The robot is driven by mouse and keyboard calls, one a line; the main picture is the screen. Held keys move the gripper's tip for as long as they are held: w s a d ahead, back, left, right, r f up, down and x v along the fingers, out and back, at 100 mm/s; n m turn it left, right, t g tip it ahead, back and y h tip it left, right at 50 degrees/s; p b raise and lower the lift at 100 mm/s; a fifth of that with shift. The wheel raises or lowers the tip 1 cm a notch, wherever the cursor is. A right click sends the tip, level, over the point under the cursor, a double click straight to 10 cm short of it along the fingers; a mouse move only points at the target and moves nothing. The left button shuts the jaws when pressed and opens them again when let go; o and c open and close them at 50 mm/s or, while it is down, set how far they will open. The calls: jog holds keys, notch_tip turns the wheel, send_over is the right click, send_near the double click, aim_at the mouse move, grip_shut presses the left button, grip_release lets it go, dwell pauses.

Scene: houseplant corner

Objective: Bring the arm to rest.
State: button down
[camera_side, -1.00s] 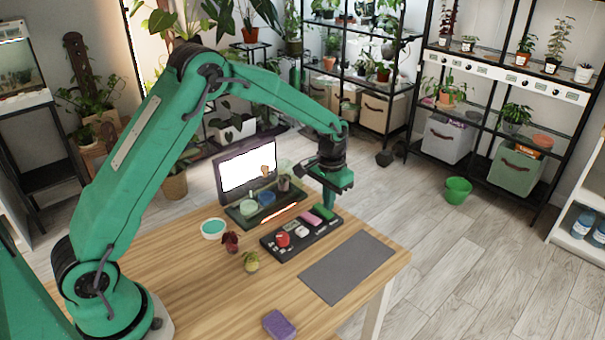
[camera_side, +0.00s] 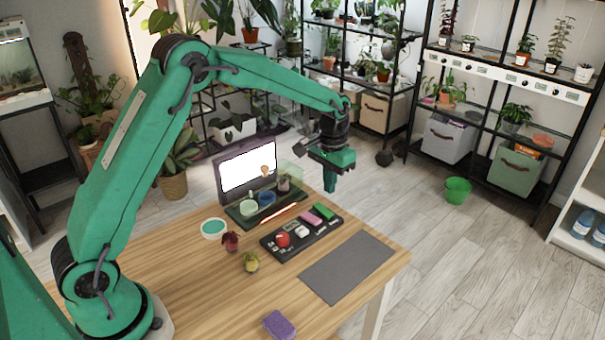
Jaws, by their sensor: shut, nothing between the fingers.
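My green arm reaches over the wooden table from the left. My gripper (camera_side: 330,184) hangs in the air above the back right part of the table, fingers pointing down. It is shut and empty. Below it, apart from it, is a black tray (camera_side: 273,246) holding a red round thing (camera_side: 283,239), a pink block (camera_side: 311,218) and a green block (camera_side: 323,211).
A green tray (camera_side: 233,216) with cups stands behind, before a lit screen (camera_side: 248,170).

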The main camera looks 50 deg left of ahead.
jog(key=shift+r, duration=0.15)
jog(key=s+r+t, duration=0.3)
jog(key=s+r, duration=1)
jog(key=r, duration=0.1)
jog(key=s+t, duration=0.2)
jog(key=s, duration=1.5)
jog(key=shift+s+a+r+t, duration=0.2)
jog(key=shift+a+r+t, duration=0.1)
jog(key=shift+a, duration=0.15)
